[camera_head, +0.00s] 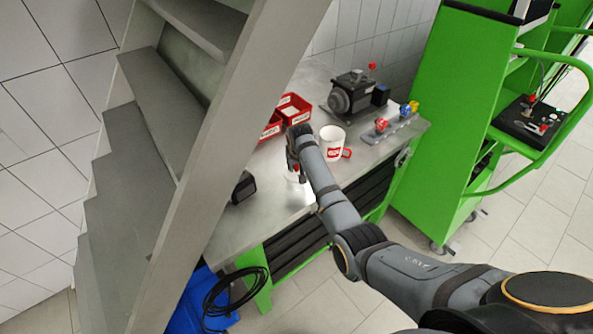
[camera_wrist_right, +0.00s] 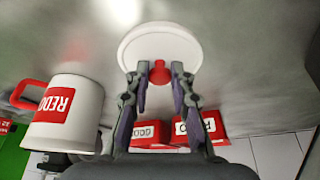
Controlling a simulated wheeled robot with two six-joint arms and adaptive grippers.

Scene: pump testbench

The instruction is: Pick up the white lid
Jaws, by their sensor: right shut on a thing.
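The white lid (camera_wrist_right: 140,45) is a round disc with a red knob, seen in the right wrist view. In the head view only a bit of the lid (camera_head: 293,178) shows beneath my right gripper, over the metal table. My right gripper (camera_wrist_right: 160,71) is shut on the lid's red knob, one finger on each side. In the head view the right gripper (camera_head: 296,168) points down and its arm hides part of it. I cannot tell whether the lid touches the tabletop. My left gripper is not in view.
A white mug (camera_head: 333,143) with a red handle stands right of the gripper; it also shows in the wrist view (camera_wrist_right: 88,118). Red bins (camera_head: 268,128) and a pump (camera_head: 352,95) stand behind. Grey stairs (camera_head: 215,160) block the left. A dark object (camera_head: 244,187) lies at the table's left.

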